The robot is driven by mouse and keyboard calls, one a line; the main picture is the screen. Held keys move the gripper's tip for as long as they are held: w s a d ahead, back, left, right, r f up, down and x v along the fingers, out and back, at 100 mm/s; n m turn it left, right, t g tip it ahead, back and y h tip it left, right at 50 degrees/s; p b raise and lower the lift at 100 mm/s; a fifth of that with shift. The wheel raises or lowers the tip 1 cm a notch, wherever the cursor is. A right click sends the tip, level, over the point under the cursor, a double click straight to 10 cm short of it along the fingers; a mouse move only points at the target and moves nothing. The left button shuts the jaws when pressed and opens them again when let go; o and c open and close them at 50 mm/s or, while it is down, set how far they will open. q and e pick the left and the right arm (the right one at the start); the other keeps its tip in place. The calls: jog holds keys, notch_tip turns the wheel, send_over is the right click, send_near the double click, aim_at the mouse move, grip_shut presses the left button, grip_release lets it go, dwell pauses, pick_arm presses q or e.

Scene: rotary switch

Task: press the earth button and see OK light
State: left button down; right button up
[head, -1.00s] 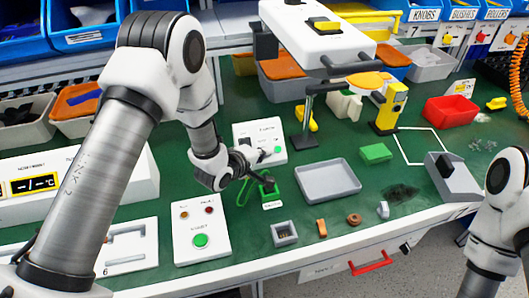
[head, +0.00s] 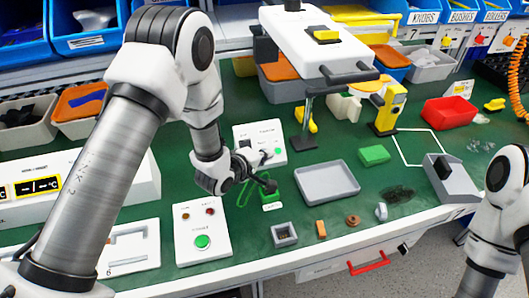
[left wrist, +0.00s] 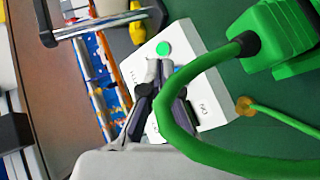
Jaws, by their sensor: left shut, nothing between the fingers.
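A white box (head: 246,131) with a green round spot (head: 278,151) and a dark switch stands at the back middle of the green bench. Its printed words are too small to read. My left gripper (head: 265,156) is shut and empty over this box, its tips close to the green spot. In the left wrist view the shut fingertips (left wrist: 166,68) lie in front of the box, just below the green spot (left wrist: 163,48); I cannot tell whether they touch it. A bluish spot shows beside the tips. My right gripper is out of view.
A green cable (left wrist: 172,115) and green clamp (left wrist: 275,35) lie close beside the left hand. A grey tray (head: 327,197) and an overhead white fixture (head: 318,55) are to the right.

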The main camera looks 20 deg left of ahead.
pick_arm(q)
jog(key=s+d+r+p, duration=0.1)
jog(key=s+r+p, duration=0.1)
jog(key=r, duration=0.1)
jog(key=shift+s+d, duration=0.25)
jog(key=shift+d, duration=0.1)
jog(key=shift+f, duration=0.1)
